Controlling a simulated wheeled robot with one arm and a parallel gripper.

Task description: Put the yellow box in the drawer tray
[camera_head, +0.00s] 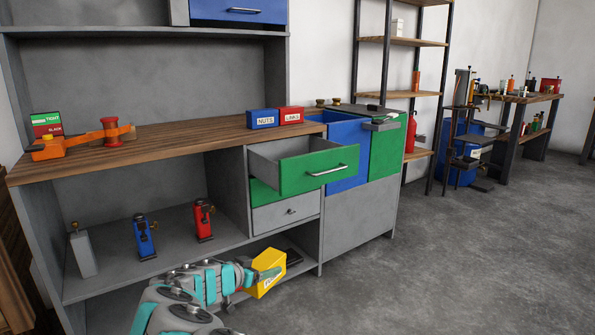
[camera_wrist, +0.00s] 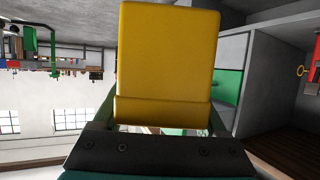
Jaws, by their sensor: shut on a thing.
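The yellow box (camera_head: 264,279) is held in my gripper (camera_head: 262,272) in the head view, in front of the bench's lower shelf and below the drawers. The box has a white label with dark print on it, too small to read. In the wrist view the yellow box (camera_wrist: 168,60) fills the upper middle, with my gripper (camera_wrist: 160,125) shut on its lower end, one finger on each side. The drawer tray (camera_head: 318,170) with the green front is pulled open under the bench top, above and to the right of my gripper. Its floor is hidden.
A grey drawer (camera_head: 287,213) below the open one is shut. A blue box (camera_head: 263,119) and a red box (camera_head: 291,115) stand on the bench top. Blue (camera_head: 144,237) and red (camera_head: 203,220) devices stand on the middle shelf. The floor to the right is clear.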

